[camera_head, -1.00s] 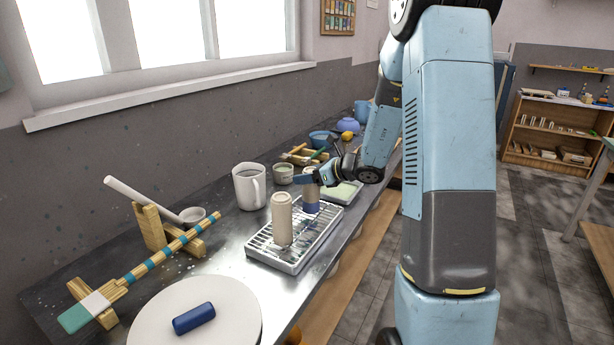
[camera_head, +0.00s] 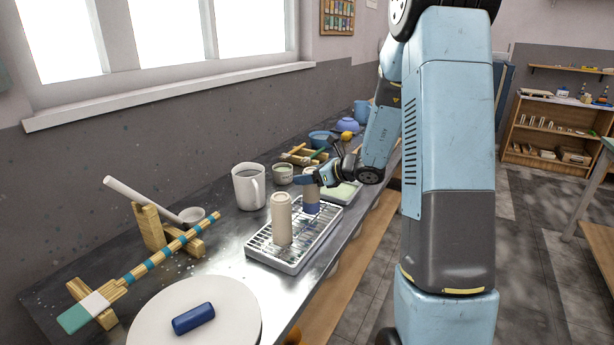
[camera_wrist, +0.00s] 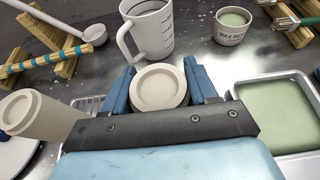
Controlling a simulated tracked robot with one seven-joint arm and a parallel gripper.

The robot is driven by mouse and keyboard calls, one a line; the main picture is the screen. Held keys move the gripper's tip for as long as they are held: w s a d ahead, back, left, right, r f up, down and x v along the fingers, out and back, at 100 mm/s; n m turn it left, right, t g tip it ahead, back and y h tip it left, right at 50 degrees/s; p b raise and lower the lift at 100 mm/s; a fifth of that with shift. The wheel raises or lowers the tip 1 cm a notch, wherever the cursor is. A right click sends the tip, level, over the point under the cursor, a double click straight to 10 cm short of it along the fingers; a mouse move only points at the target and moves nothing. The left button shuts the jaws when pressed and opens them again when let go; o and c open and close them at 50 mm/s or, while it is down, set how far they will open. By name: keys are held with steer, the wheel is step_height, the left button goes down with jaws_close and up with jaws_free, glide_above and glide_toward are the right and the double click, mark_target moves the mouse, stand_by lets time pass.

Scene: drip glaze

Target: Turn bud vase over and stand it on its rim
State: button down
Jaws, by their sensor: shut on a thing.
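The bud vase, pale beige with a blue lower band (camera_head: 311,207), is between the fingers of my gripper (camera_head: 308,181) over the far part of the wire rack. In the wrist view my gripper (camera_wrist: 160,84) is shut on it, one blue finger on each side. A round, flat, ringed end of the vase (camera_wrist: 160,88) faces the camera, like a foot turned up. Its lower end is hidden in the wrist view. In the head view it looks upright, at or very near the rack; I cannot tell if it touches.
A plain beige vessel (camera_head: 282,220) stands on the near part of the rack tray (camera_head: 290,262). A grey measuring jug (camera_head: 249,187) and a small labelled cup (camera_wrist: 232,25) stand behind. A tray of green glaze (camera_wrist: 270,122) lies right in the wrist view.

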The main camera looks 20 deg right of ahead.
steer(key=shift+a+f, duration=0.1)
steer(key=shift+f, duration=0.15)
steer(key=shift+c, duration=1.1)
jaws_free()
steer(key=v, duration=1.3)
steer(key=shift+s+d, duration=0.25)
steer(key=shift+d, duration=0.05)
